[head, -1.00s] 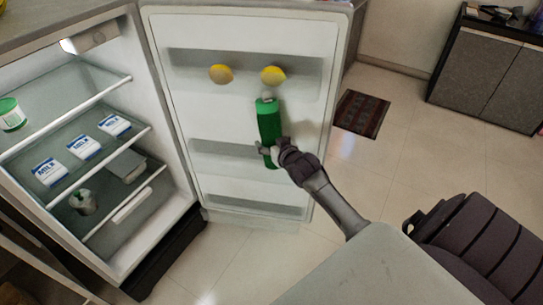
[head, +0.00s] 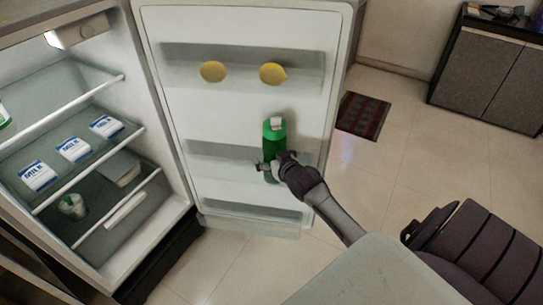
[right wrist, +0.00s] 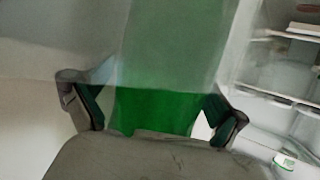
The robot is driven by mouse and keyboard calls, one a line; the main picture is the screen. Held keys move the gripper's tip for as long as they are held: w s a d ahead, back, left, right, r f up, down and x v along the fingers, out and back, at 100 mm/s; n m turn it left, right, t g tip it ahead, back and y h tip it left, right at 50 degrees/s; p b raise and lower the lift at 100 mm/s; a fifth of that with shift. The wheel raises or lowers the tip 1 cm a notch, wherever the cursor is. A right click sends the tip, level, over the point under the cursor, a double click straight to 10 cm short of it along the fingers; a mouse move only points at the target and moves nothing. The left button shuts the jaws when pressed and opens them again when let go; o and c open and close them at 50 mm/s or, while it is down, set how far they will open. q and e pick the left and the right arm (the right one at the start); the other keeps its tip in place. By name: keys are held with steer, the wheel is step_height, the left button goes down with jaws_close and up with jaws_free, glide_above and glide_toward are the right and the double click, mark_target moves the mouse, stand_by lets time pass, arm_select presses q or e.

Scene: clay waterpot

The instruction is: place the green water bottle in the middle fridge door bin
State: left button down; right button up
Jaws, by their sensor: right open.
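The green bottle (head: 273,132) stands about upright at the right part of the middle fridge door bin (head: 215,150). Its lower part overlaps the bin and appears to be inside it; its base is hidden. My right gripper (head: 273,163) is at the bottle's lower half, with a finger on either side. In the right wrist view, the bottle (right wrist: 165,60) runs up between the spread fingers of the gripper (right wrist: 155,100). The gripper is open, with a gap visible at the right finger. My left gripper is out of view.
The top door bin (head: 240,85) holds two lemons (head: 213,71), (head: 272,73). The bottom door bin (head: 245,207) looks empty. The open fridge at left holds milk cartons (head: 73,149) and other items on shelves. A dark rug (head: 362,115) lies right of the door.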

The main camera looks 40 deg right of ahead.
steer(key=p+v, duration=0.1)
steer(key=v, duration=1.1)
steer(key=s+a+f+n+g+y, duration=0.1)
steer(key=s+a+f+g, duration=0.1)
steer(key=a+f, duration=0.65)
steer(key=s+a+f+n+g+y, duration=0.15)
steer(key=a+f, duration=0.25)
steer(key=f, duration=0.9)
steer(key=s+a+f+n+g, duration=0.15)
steer(key=s+f+g, duration=0.35)
steer(key=s+f, duration=1.35)
steer(key=s+f+g, duration=0.2)
steer(key=s+f, duration=0.1)
steer(key=s, duration=0.5)
steer(key=s+a+f+g, duration=0.1)
steer(key=s+f, duration=0.3)
steer(key=s, duration=0.4)
steer(key=shift+s+n+g, duration=0.35)
steer(key=shift+n, duration=0.05)
